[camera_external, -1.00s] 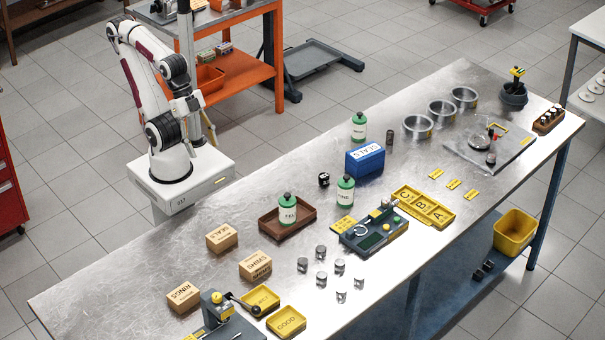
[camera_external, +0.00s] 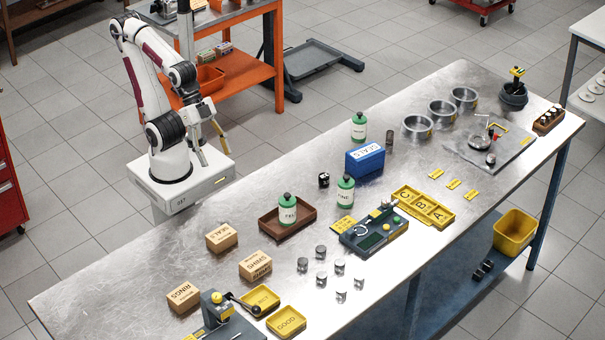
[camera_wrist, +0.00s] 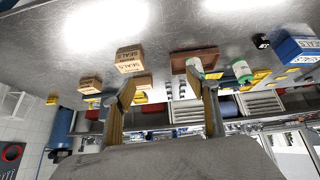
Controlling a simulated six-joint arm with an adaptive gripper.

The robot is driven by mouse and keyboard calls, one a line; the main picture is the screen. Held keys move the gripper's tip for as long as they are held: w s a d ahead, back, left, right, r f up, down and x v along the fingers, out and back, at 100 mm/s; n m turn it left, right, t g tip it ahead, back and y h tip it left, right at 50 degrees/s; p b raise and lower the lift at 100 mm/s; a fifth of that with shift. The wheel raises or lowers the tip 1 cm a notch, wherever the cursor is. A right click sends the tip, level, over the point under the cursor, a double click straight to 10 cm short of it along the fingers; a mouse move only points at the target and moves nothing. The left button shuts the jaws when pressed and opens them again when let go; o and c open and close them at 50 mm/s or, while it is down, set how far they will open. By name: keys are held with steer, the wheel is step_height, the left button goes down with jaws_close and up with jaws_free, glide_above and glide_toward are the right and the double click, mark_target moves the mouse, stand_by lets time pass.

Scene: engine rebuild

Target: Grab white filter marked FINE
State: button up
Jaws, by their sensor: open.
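Three white canisters with green tops stand on the metal bench. The middle one (camera_external: 346,190) has a label that seems to read FINE, though the letters are small. Another canister (camera_external: 288,210) stands in a brown tray (camera_external: 268,226), its label unclear. The third canister (camera_external: 359,126) stands farther back behind the blue box. My gripper (camera_external: 212,142) is open and empty, off the bench's back edge and well apart from the canisters. In the wrist view its two fingers (camera_wrist: 167,92) are spread, with two canisters beyond the right finger, one (camera_wrist: 242,72) outside the tray.
A blue box (camera_external: 365,158) stands close behind the middle canister. A small black part (camera_external: 324,179) lies to its left, and a grey fixture (camera_external: 374,232) is in front. Cardboard boxes (camera_external: 221,238) and several metal pistons (camera_external: 321,279) are to the left. The bench's back left is bare.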

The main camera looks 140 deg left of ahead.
steer(key=w+a+f+n+t, duration=0.2)
steer(key=w+a, duration=0.1)
steer(key=w, duration=0.8)
steer(key=n+t+y, duration=0.2)
steer(key=n+y, duration=0.3)
steer(key=y, duration=0.4)
glide_toward(346, 185)
steer(key=f, duration=0.1)
steer(key=w+a+f, duration=0.1)
steer(key=shift+w+f, duration=0.1)
steer(key=shift+f, duration=0.3)
steer(key=shift+a+f, duration=0.15)
steer(key=shift+a, duration=0.35)
steer(key=shift+x, duration=1.2)
steer(key=shift+a, duration=0.1)
